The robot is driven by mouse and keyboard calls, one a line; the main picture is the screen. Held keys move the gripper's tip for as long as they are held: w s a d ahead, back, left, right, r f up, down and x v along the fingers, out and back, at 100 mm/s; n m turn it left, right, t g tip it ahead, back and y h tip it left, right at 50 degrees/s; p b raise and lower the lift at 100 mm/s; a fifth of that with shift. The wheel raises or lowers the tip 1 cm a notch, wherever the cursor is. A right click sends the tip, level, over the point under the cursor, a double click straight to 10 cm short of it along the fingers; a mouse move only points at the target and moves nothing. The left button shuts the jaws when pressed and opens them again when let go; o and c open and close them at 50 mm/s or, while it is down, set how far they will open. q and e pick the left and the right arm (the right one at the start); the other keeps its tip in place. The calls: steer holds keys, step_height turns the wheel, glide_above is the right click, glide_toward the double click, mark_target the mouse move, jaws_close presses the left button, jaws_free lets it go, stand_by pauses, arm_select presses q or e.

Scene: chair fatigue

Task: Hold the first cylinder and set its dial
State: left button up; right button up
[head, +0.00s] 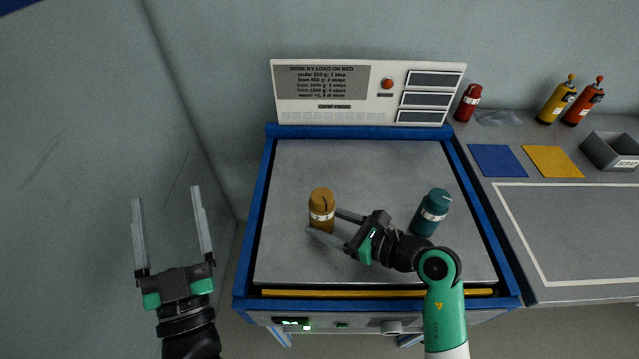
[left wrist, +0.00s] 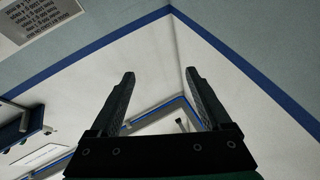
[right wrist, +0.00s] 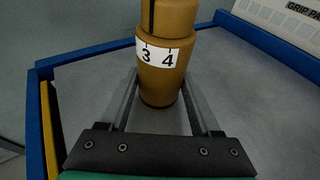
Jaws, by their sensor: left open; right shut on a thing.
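The ochre cylinder (head: 321,203) stands upright on the grey bed (head: 300,268), left of its middle. In the right wrist view the cylinder (right wrist: 160,85) has a white dial band (right wrist: 158,54) showing 3 and 4, with a dark line on the cap above, near the 3. My right gripper (head: 322,228) is shut on this cylinder low down, one finger each side. A teal cylinder (head: 430,212) with a white band stands on the bed further right, beside my right arm. My left gripper (head: 168,195) is open and empty, left of the bed.
A panel (head: 430,72) with a dose table and red button stands behind the bed. A blue frame edges the bed. On the right counter are a red cylinder (head: 467,103), yellow and orange-red bottles, blue and yellow mats, and a grey scrap bin (head: 610,150).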

arm_select(q)
steer(key=w+d+f+m+g+h, duration=0.2)
steer(key=w+d+f+g+h, duration=0.1)
steer(key=d+f+h, duration=0.3)
steer(key=m+g+h, duration=0.1)
steer(key=m+h, duration=0.1)
steer(key=h, duration=0.3)
glide_toward(324, 190)
steer(key=w, duration=0.4)
steer(key=w+d, duration=0.1)
steer(key=w, duration=0.2)
steer(key=w+d+f, duration=0.1)
steer(key=w, duration=0.3)
steer(key=shift+w+d, duration=0.1)
steer(key=shift+w, duration=0.2)
steer(key=shift+c, duration=0.3)
jaws_close()
